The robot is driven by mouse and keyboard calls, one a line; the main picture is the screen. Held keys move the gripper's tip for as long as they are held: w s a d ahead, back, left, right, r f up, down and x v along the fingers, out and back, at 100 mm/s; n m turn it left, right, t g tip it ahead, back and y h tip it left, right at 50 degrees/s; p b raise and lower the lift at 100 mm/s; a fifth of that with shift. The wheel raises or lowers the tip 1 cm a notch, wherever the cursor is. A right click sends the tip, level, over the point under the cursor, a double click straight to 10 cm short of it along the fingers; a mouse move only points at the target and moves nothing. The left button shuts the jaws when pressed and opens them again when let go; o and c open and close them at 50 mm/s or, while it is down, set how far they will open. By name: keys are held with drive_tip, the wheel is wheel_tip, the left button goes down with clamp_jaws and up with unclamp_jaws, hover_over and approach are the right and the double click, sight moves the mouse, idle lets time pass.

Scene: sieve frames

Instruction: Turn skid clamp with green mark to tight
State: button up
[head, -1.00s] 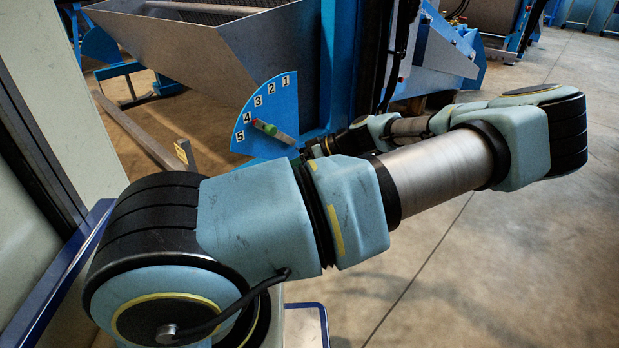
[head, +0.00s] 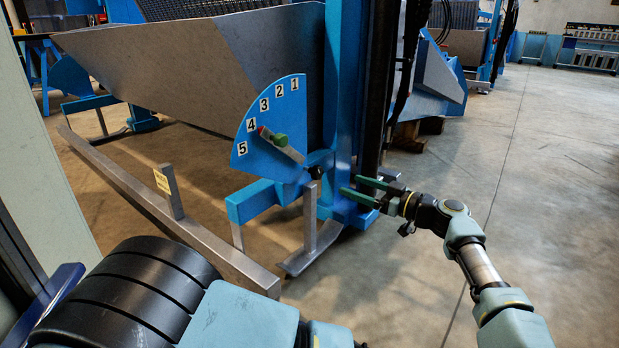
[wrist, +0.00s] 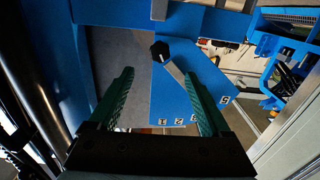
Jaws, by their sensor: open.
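A black knob (head: 316,173) is at the lever's lower right end. In the wrist view the black knob (wrist: 160,50) is beyond the fingertips, with the grey lever (wrist: 177,74) running from it behind the right finger. I cannot tell which part is the skid clamp. My gripper (head: 350,186) is open and empty, right of the knob and apart from it; its green fingers also show in the wrist view (wrist: 159,74).
A blue post (head: 345,110) stands behind the fingers, beside a large grey hopper (head: 180,60). A long metal skid (head: 170,215) runs along the floor at the left, with an upright bearing a yellow tag (head: 162,181). The floor (head: 540,200) at the right is clear.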

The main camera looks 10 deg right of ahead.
sight(320, 173)
drive_tip(key=b+x, duration=0.3)
drive_tip(key=x, duration=0.7)
drive_tip(key=shift+f+b, duration=0.1)
drive_tip(key=shift+b, duration=0.25)
drive_tip(key=shift+w+a, duration=0.35)
clamp_jaws()
